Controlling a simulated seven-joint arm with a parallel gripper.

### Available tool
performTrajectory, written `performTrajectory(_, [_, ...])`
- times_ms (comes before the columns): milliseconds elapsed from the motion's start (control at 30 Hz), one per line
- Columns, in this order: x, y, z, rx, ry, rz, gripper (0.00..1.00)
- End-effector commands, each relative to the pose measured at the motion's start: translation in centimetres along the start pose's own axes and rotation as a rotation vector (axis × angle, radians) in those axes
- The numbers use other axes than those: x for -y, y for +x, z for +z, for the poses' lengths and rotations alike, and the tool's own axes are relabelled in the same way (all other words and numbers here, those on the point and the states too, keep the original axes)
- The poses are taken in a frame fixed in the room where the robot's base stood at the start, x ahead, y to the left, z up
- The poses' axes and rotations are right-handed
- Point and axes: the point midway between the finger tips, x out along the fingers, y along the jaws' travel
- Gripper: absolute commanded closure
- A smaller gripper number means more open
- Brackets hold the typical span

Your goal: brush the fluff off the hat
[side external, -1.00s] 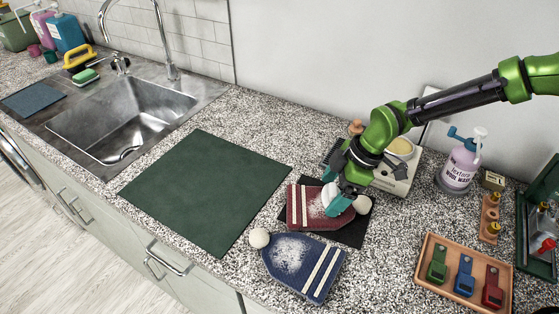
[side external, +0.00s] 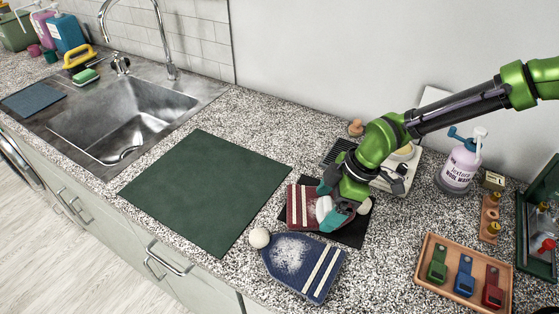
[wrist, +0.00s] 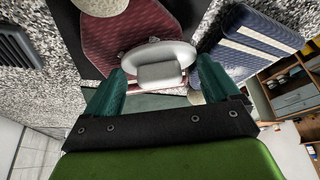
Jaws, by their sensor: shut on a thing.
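My gripper (side external: 328,209) is shut on a white oval tool with a block-like grip (wrist: 160,62), which looks like a brush. It holds this tool at the maroon hat (side external: 298,206), which lies flat with its cream pompom (side external: 364,205) to the right. Pale fluff shows on the maroon hat beside the tool; my gripper hides part of that hat. In the wrist view the tool sits over the maroon cloth (wrist: 100,42); I cannot tell whether it touches. A blue hat (side external: 318,277) with white stripes, a cream pompom and a patch of white fluff (side external: 290,254) lies in front.
The maroon hat lies on a black mat (side external: 349,236). A bare green mat (side external: 205,190) lies to the left, before the sink. A wooden tray (side external: 440,291) with coloured clips stands right. A spray bottle (side external: 460,165) and a pale scale-like device (side external: 400,177) stand behind.

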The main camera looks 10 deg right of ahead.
Motion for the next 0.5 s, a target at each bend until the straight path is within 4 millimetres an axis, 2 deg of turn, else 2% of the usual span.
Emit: performTrajectory(500, [-4.9,0.0,0.2,0.002,0.003,0.002,0.4])
